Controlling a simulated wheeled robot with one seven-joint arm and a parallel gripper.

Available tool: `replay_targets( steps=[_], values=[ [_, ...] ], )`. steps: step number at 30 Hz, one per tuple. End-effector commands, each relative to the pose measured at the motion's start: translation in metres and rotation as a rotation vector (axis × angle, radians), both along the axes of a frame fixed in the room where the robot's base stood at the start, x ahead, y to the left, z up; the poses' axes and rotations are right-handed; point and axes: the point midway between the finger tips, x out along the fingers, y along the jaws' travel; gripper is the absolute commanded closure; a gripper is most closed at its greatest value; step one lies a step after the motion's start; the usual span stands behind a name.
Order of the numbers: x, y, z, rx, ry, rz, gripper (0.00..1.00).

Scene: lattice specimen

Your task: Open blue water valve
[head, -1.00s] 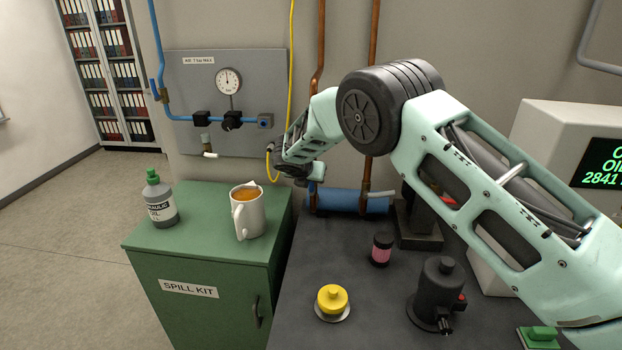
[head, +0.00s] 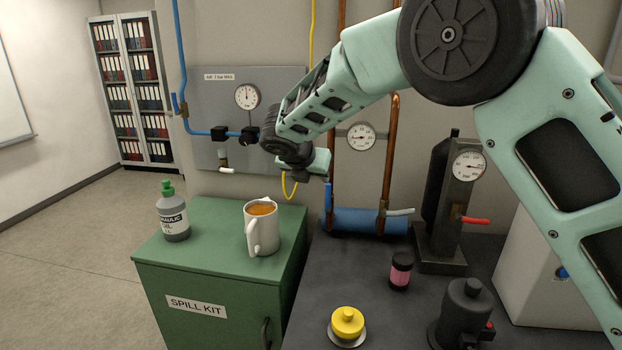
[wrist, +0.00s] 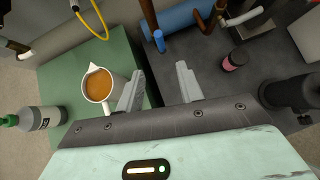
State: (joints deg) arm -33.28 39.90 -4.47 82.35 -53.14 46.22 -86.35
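A blue lever handle (head: 328,196) stands upright by the left copper pipe, just above the left end of a blue cylinder (head: 362,221). It also shows in the wrist view (wrist: 158,40), beyond the fingertips. My gripper (wrist: 160,82) is open and empty, with clear space between its two fingers. In the head view my gripper (head: 326,172) is above and close to the blue lever, in front of the wall; its fingers are hardly visible there. I cannot tell the exact gap to the lever.
A mug (head: 262,232) of brown liquid and a bottle (head: 173,214) stand on the green cabinet (head: 160,262). A white lever (head: 400,211) is on the right copper pipe. A red lever (head: 475,220), a pink jar (head: 401,272) and a yellow knob (head: 347,322) are around the dark bench.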

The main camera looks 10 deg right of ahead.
Motion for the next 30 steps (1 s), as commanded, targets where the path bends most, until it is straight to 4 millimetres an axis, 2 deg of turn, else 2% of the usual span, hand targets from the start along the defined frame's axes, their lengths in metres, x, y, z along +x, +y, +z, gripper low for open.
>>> replay_targets(
  steps=[3,9,30],
  values=[
    [-0.009,0.006,0.01,0.001,-0.002,0.001,0.63],
    [-0.016,0.009,0.018,-0.001,-0.001,0.001,0.63],
    [-0.015,0.009,0.018,-0.001,0.0,0.001,0.63]
  ],
)
